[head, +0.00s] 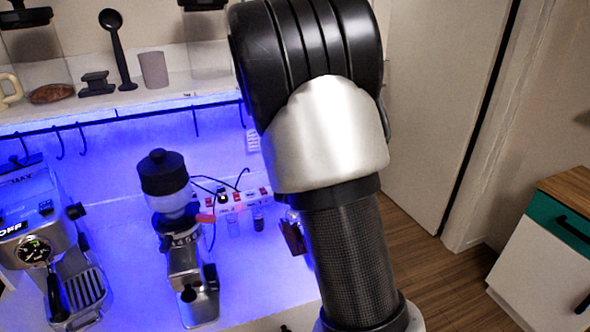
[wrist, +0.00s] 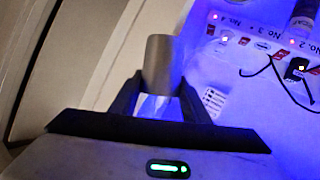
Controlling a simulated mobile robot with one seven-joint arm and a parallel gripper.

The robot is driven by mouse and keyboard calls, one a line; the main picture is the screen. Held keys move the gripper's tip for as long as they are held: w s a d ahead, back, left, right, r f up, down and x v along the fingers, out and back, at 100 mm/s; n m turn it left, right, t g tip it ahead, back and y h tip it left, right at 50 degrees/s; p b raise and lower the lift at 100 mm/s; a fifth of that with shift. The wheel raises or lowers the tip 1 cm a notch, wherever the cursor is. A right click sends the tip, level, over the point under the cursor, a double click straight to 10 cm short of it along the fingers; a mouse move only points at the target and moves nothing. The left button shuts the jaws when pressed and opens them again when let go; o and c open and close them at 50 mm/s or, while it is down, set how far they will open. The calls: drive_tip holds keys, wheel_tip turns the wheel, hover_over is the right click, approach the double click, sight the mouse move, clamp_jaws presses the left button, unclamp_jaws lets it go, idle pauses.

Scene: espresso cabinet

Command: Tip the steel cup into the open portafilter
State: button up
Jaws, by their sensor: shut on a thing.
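The steel cup (wrist: 158,62) is a plain grey cylinder in the wrist view. My gripper (wrist: 156,88) is shut on it, with one dark finger on each side of its lower part. In the head view my arm covers most of that area, and I cannot make out the gripper or the cup there. A black-handled portafilter (head: 56,297) shows at the front of the espresso machine at the left of the head view. I cannot see into its basket. The cup's contents are also hidden.
The espresso machine (head: 40,235) stands at the left, beside a coffee grinder (head: 180,245) with a black lid. A labelled power strip (head: 238,197) with cables lies behind. A shelf (head: 150,98) with small items runs above. A cabinet (head: 548,250) stands at the right.

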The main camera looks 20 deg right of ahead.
drive_tip(key=shift+n+h, duration=0.5)
drive_tip(key=shift+n, duration=0.2)
drive_tip(key=shift+w+f+b, duration=0.15)
drive_tip(key=shift+f+b, duration=0.4)
drive_tip(key=shift+f, duration=1.85)
